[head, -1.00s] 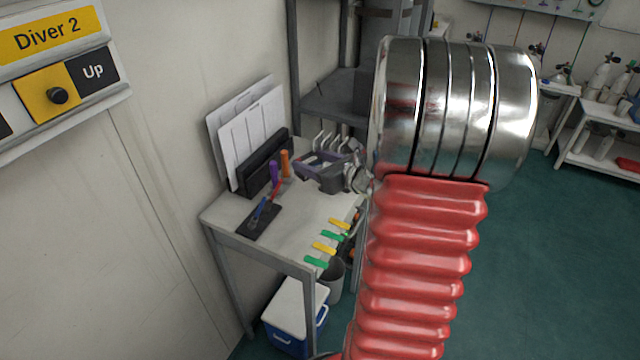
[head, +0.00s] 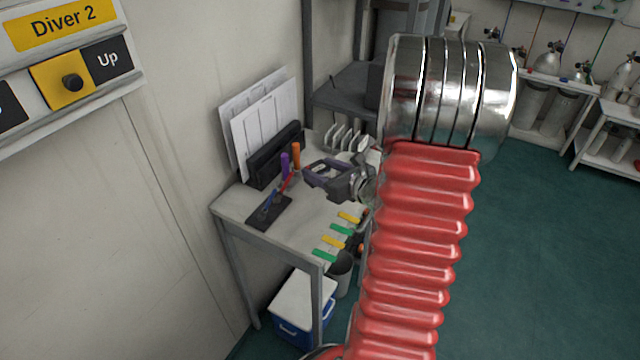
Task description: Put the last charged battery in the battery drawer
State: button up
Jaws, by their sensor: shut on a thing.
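My gripper (head: 325,176), grey-purple, shows small beyond my red bellows-covered arm, over the back right part of the small table (head: 298,222). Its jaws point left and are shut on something. What they hold is small and partly hidden by the jaws; I take it for the battery but cannot make out its shape. Part of my wrist is hidden behind the red bellows. I cannot pick out a battery drawer in this view.
A black holder with papers (head: 262,125) stands against the wall. A dark tray with tools (head: 268,212), a white slotted rack (head: 345,138) and yellow and green tabs (head: 333,242) are on the table. A blue-and-white cooler (head: 303,308) sits below. Green floor on the right is clear.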

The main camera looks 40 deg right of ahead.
jog(key=shift+f, duration=0.2)
jog(key=shift+f, duration=2.1)
jog(key=shift+f, duration=0.1)
jog(key=o, duration=1.1)
jog(key=shift+s+r, duration=0.25)
jog(key=shift+s, duration=0.15)
jog(key=v, duration=1)
jog(key=shift+s+r, duration=0.1)
jog(key=shift+s, duration=0.45)
